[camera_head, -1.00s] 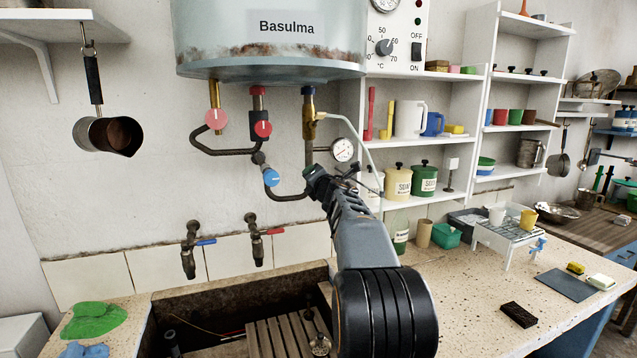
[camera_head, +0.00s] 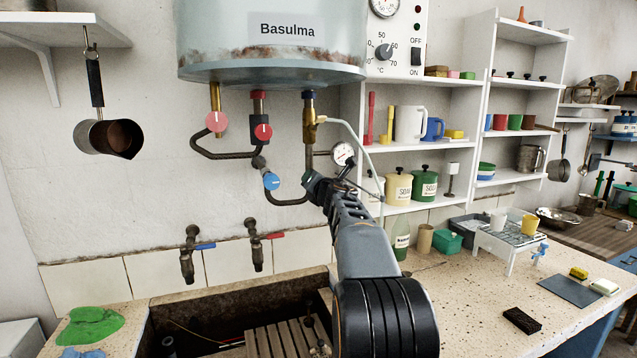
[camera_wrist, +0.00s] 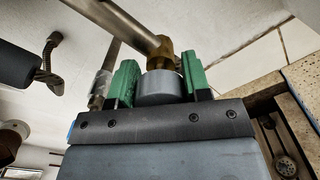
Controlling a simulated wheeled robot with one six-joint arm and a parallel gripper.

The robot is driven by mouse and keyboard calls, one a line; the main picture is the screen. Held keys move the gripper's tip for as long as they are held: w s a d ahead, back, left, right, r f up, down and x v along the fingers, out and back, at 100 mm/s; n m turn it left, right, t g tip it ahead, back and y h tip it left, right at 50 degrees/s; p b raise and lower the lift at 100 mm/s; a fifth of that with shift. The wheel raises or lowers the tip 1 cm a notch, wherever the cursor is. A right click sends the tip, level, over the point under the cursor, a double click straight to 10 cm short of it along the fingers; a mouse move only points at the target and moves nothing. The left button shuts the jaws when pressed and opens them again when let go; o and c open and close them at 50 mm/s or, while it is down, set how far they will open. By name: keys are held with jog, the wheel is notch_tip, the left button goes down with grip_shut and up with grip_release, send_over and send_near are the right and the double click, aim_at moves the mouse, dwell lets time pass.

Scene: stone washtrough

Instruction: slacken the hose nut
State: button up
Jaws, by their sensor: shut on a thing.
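My gripper (camera_head: 314,187) is raised below the Basulma water heater, at the lower end of the pipe under the blue collar, where the dark braided hose (camera_head: 287,201) meets it. In the wrist view its two green fingers (camera_wrist: 160,80) are shut on a grey round piece, which looks like the hose nut (camera_wrist: 160,88). The piece touches both fingers. A brass fitting (camera_wrist: 162,52) with a metal pipe sits just beyond it. In the head view my gripper and arm hide the nut.
A pressure gauge (camera_head: 343,154) and a thin pale tube (camera_head: 359,145) are close to the right of my gripper. Blue (camera_head: 271,180) and red valve knobs (camera_head: 263,132) are to the left. Shelves (camera_head: 435,143) stand at right; the stone trough (camera_head: 235,303) lies below.

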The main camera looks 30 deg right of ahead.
jog(key=shift+d, duration=0.1)
jog(key=o, duration=0.7)
jog(key=shift+s+d, duration=0.1)
jog(key=shift+s, duration=0.05)
jog(key=shift+o, duration=1.2)
jog(key=shift+a, duration=0.2)
jog(key=shift+s, duration=0.1)
jog(key=b+v, duration=0.2)
jog(key=v, duration=1.1)
jog(key=shift+s, duration=0.25)
jog(key=shift+a, duration=0.15)
